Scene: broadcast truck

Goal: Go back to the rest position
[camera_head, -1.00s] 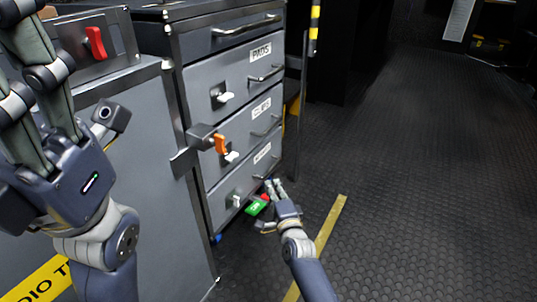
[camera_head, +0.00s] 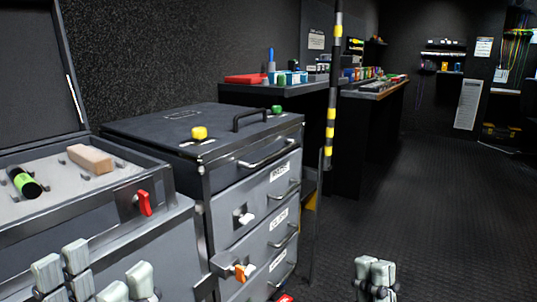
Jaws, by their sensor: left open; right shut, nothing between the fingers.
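My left gripper (camera_head: 97,277) shows at the bottom left, with its pale fingers pointing up and spread apart. It is open and empty, in front of the grey cabinet with the open lid. My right gripper (camera_head: 376,274) shows at the bottom, right of centre, over the dark floor. Its pale fingers are together, with nothing between them. It is apart from the drawer cabinet (camera_head: 231,185). Both arms are below the frame edge, so their pose is hidden.
The open case (camera_head: 97,232) at left holds a wooden block (camera_head: 90,158) and a black-and-green cylinder (camera_head: 24,182). A red latch (camera_head: 144,203) and an orange latch (camera_head: 244,271) stick out. A striped pole (camera_head: 331,110) stands beside the drawers. The floor (camera_head: 440,190) at right is clear.

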